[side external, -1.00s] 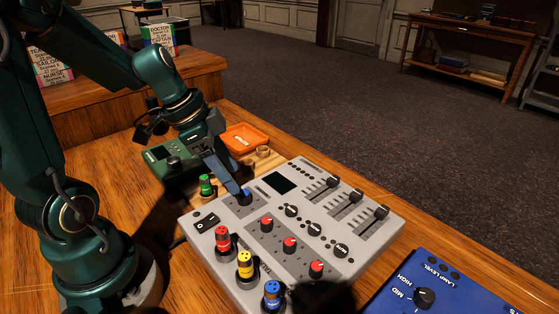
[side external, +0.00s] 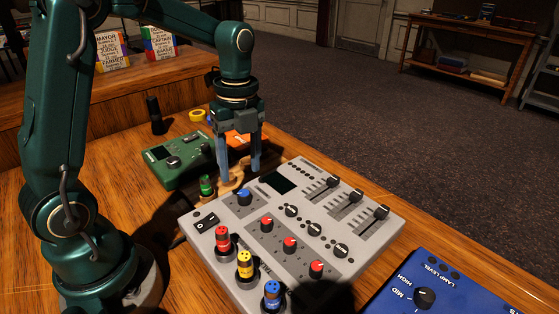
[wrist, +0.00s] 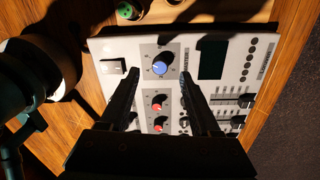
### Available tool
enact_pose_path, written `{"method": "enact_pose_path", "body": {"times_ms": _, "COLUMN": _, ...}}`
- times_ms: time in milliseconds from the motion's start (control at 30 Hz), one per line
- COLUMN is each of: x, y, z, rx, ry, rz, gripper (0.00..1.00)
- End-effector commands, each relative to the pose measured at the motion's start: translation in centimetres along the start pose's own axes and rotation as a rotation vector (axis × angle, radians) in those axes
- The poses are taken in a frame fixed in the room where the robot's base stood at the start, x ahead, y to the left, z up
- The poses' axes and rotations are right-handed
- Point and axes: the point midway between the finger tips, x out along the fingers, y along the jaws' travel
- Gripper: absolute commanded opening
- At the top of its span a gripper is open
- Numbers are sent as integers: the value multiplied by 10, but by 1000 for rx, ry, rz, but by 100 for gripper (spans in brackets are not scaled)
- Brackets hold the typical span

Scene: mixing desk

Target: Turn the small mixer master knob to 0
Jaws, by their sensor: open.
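The small grey mixer (side external: 208,238) lies on the wooden desk. My gripper (side external: 239,172) is open and empty, pointing down above the mixer's rear edge, apart from the knob. The knob's exact pointer angle is too small to read.
Red, yellow and blue plugs (side external: 245,265) stand up along the mixer's front left. Several red-capped knobs (side external: 290,245) and sliders (side external: 355,197) fill the rest. A green device (side external: 178,158) and an orange tray (side external: 240,139) lie behind; a blue box (side external: 440,290) is at right.

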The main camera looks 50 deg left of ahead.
Motion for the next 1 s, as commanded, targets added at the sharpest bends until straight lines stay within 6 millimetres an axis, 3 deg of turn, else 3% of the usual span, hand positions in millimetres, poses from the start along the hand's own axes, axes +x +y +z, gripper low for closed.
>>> {"method": "enact_pose_path", "body": {"times_ms": 100, "x": 10, "y": -1, "z": -8, "rx": 28, "ry": 6, "rz": 17, "gripper": 64}}
{"method": "enact_pose_path", "body": {"times_ms": 433, "x": 48, "y": -1, "z": -8, "rx": 23, "ry": 6, "rz": 14, "gripper": 64}}
{"method": "enact_pose_path", "body": {"times_ms": 800, "x": 55, "y": -1, "z": -8, "rx": 21, "ry": 5, "rz": 9, "gripper": 64}}
{"method": "enact_pose_path", "body": {"times_ms": 867, "x": 55, "y": -1, "z": -8, "rx": 21, "ry": 5, "rz": 9, "gripper": 45}}
{"method": "enact_pose_path", "body": {"times_ms": 967, "x": 55, "y": -1, "z": -8, "rx": 21, "ry": 5, "rz": 9, "gripper": 6}}
{"method": "enact_pose_path", "body": {"times_ms": 1000, "x": 55, "y": -1, "z": -8, "rx": 21, "ry": 5, "rz": 9, "gripper": 0}}
